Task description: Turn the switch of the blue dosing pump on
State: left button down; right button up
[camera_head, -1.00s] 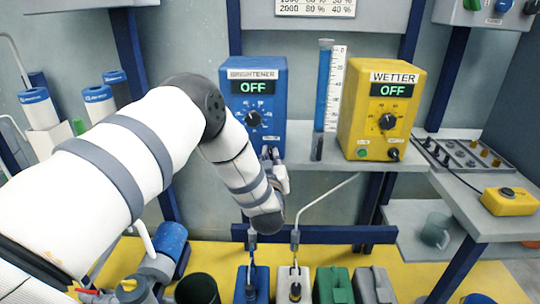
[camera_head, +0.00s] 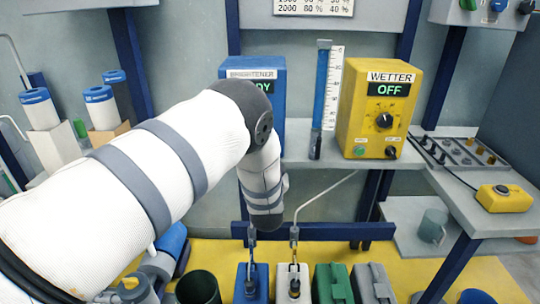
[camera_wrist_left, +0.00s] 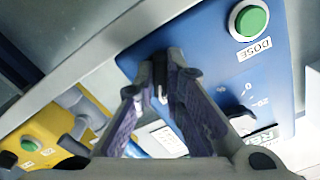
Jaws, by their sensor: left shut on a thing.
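The blue dosing pump (camera_head: 279,108), labelled BRIGHTENER, stands on the shelf in the head view, mostly behind my left arm. The visible end of its display (camera_head: 263,87) reads "DY" in green. In the left wrist view, the pump's blue face (camera_wrist_left: 205,45) shows a green DOSE button (camera_wrist_left: 251,21) and part of the display (camera_wrist_left: 262,139). My left gripper (camera_wrist_left: 163,80) is at the pump's face, shut on a small dark switch (camera_wrist_left: 161,94) that its fingers largely hide. The head view hides this gripper behind my arm. My right gripper is not in view.
A yellow WETTER pump (camera_head: 376,112), display OFF, stands right of a blue measuring tube (camera_head: 321,95). Several canisters (camera_head: 332,284) line the yellow surface below. A grey side shelf (camera_head: 455,183) holds a yellow box (camera_head: 503,198) with a button.

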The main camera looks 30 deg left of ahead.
pick_arm(q)
jog(key=shift+s+f+m, duration=0.1)
jog(key=shift+f+m, duration=0.05)
jog(key=shift+m, duration=0.25)
jog(key=c, duration=2)
grip_release()
jog(key=shift+o, duration=0.2)
jog(key=v, duration=1.2)
